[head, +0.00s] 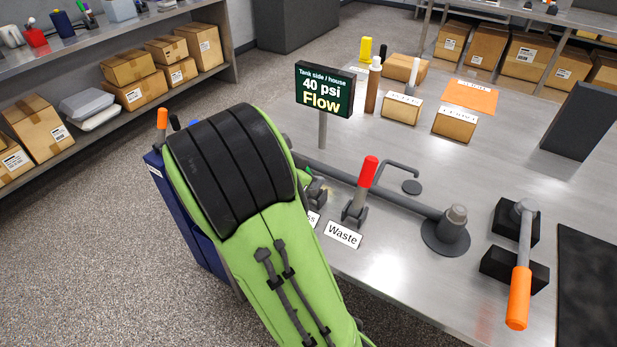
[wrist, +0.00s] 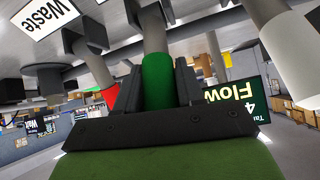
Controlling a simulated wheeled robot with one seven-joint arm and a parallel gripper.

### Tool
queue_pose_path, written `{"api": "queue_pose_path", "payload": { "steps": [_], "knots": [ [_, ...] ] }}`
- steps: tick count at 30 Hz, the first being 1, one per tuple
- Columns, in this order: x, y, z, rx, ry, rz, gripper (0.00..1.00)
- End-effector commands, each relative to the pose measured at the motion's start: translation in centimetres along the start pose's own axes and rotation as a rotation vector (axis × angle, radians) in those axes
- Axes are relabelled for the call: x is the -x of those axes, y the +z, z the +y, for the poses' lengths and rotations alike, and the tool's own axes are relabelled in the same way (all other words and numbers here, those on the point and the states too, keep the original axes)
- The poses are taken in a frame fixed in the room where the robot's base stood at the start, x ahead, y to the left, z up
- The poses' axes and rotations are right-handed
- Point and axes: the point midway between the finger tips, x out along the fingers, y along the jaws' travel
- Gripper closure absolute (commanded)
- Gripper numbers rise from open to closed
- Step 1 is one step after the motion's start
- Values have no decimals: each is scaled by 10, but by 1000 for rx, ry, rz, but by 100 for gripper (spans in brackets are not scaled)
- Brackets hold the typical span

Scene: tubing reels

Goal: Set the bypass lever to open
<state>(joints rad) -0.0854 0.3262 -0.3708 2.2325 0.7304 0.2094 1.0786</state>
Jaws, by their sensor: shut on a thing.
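The bypass lever has a green grip (wrist: 158,82) and a grey shaft. In the wrist view, my gripper (wrist: 160,92) is shut around that green grip. In the head view, my green and black arm hides my gripper and most of the lever; the lever's grey base (head: 317,190) shows at the arm's right edge. Its label (head: 313,218) is mostly covered, with only "ss" readable. The display sign (head: 324,90) reads "Tank side / house, 40 psi, Flow". It also shows upside down in the wrist view (wrist: 238,98).
The red waste lever (head: 367,172) stands upright close to the right, behind its "Waste" label (head: 343,234). A grey pipe (head: 400,196) runs to a round fitting (head: 453,230). An orange-handled lever (head: 519,295) is at the right. Small boxes (head: 402,108) and bottles stand farther back.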

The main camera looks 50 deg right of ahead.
Motion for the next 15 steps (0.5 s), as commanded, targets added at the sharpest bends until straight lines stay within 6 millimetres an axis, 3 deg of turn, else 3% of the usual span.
{"api": "queue_pose_path", "payload": {
  "steps": [4, 5, 8, 15],
  "knots": [
    [0, 2, 0, 7, 1, -5, 100],
    [0, 2, 0, 7, 1, -6, 58],
    [0, 2, 0, 7, 1, -6, 42],
    [0, 2, 0, 5, 2, -5, 41]
  ]
}}
